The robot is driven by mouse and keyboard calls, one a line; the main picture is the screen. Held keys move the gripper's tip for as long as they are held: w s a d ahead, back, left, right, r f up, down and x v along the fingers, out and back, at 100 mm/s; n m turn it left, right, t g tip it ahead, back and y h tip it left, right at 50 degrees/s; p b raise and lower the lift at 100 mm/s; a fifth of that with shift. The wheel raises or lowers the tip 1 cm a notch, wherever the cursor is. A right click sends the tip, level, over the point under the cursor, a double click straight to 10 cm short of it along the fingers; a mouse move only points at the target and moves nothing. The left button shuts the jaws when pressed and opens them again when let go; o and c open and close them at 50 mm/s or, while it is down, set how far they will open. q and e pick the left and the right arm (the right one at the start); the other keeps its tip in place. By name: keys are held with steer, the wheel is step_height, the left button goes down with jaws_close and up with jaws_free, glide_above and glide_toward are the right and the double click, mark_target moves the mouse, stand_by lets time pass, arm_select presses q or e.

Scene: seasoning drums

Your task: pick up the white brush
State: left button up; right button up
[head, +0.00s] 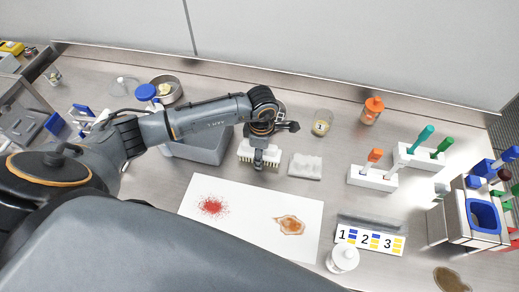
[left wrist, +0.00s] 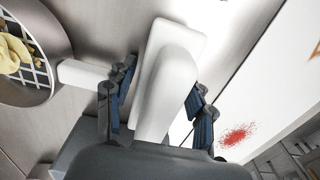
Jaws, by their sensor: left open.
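The white brush (head: 245,152) stands on the bench below my left gripper (head: 262,150) in the head view, and the gripper partly hides it. In the left wrist view the brush (left wrist: 168,75) has a smooth white raised handle on a flat white base. The two blue-padded fingers of my left gripper (left wrist: 160,105) are open, one on each side of the handle. A gap shows on at least part of each side. My right gripper is not in view.
A white sheet (head: 250,210) with red powder and a brown stain lies in front. A folded white cloth (head: 305,166) is just right of the brush. A grey box (head: 205,148) stands left of it. A round sieve (left wrist: 28,92) with pale yellow pieces is nearby.

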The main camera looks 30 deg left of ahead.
arm_select(q)
steer(key=c, duration=1)
steer(key=shift+r, duration=0.5)
step_height(320, 180, up, 2)
steer(key=shift+r+b, duration=0.15)
steer(key=shift+b, duration=0.4)
steer(key=shift+s+a+r+b, duration=0.45)
steer(key=shift+s+r+b, duration=0.4)
steer(key=shift+s+r, duration=1.15)
steer(key=shift+s+a+r+b, duration=0.45)
steer(key=shift+s+r+b, duration=0.6)
steer(key=shift+s, duration=1.55)
steer(key=shift+s+a+r+b, duration=0.45)
steer(key=shift+s+r+b, duration=0.2)
steer(key=shift+s+r, duration=1.45)
steer(key=shift+s+f, duration=0.2)
steer(key=shift+f, duration=0.1)
